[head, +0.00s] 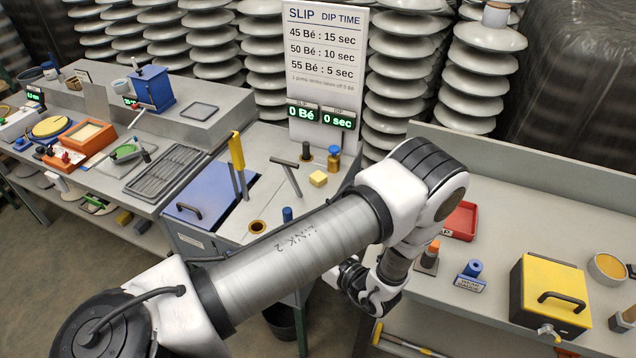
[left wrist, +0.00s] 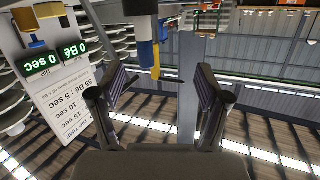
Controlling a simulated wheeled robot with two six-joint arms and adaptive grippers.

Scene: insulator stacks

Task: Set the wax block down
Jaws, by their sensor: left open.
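A small pale yellow block (head: 318,179), which looks like the wax block, rests on the grey bench top in front of the sign. No hand is touching it in the head view. My left arm reaches across the foreground, its wrist bent down to the right of the block. Its fingers are hard to make out in the head view. In the left wrist view my left gripper (left wrist: 163,80) is open, its two dark fingers apart with nothing held between them. That view is upside down. I cannot clearly pick out the block there. My right gripper is not in view.
A T-shaped rod (head: 286,175), a small bottle (head: 333,160) and an upright yellow tool (head: 237,152) stand near the block. The slip sign (head: 325,60) rises behind. A blue-lidded tank (head: 212,195) is left; a yellow box (head: 550,295) sits on the right bench.

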